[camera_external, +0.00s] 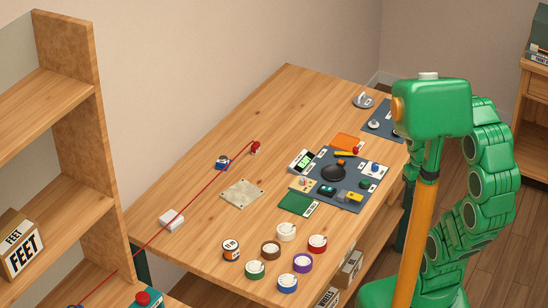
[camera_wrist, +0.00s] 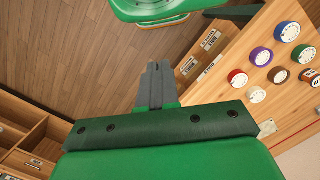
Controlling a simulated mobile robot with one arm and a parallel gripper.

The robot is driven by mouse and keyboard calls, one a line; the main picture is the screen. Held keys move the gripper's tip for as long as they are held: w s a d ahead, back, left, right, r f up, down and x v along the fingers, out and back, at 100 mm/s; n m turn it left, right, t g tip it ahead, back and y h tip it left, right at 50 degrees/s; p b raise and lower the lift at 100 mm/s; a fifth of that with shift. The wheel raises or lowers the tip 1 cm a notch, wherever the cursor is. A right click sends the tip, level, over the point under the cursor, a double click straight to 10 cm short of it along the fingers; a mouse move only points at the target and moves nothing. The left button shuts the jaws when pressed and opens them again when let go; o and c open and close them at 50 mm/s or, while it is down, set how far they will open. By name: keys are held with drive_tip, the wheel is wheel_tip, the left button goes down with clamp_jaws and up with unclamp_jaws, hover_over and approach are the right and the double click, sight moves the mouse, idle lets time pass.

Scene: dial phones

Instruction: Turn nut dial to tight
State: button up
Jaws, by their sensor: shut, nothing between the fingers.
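A dark blue-grey panel (camera_external: 349,203) lies on the wooden table and carries several small parts, among them a round black dial-like piece (camera_external: 333,173) with an orange top. I cannot tell which part is the nut dial, and no "tight" marking is readable. My gripper's dark fingers (camera_wrist: 154,66) are together and empty in the wrist view, pointing over the wooden floor beside the table. In the external view my green arm stands at the right, apart from the panel, and its fingertips cannot be made out.
Several round coloured pieces lie near the table's front, including a red one (camera_external: 318,243) and a purple one (camera_external: 302,263). They also show at the wrist view's right. A red cord (camera_external: 200,195) crosses the table's left. A wooden shelf (camera_external: 70,110) stands at the left.

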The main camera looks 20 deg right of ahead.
drive_tip(key=o, duration=0.4)
drive_tip(key=shift+w, duration=0.4)
drive_tip(key=o, duration=0.5)
drive_tip(key=w+n, duration=0.1)
drive_tip(key=w, duration=0.2)
drive_tip(key=w+n, duration=0.1)
drive_tip(key=w, duration=0.6)
drive_tip(key=shift+w+d+r+n, duration=0.1)
drive_tip(key=shift+w+d+n, duration=0.15)
drive_tip(key=shift+w+n, duration=0.15)
drive_tip(key=n+t, duration=0.2)
drive_tip(key=n, duration=0.7)
hover_over(375, 165)
drive_tip(key=f, duration=1.7)
drive_tip(key=shift+s, duration=0.25)
drive_tip(key=shift+w+d+f, duration=0.2)
drive_tip(key=shift+w+f, duration=0.15)
drive_tip(key=shift+f, duration=3.9)
drive_tip(key=shift+c, duration=0.3)
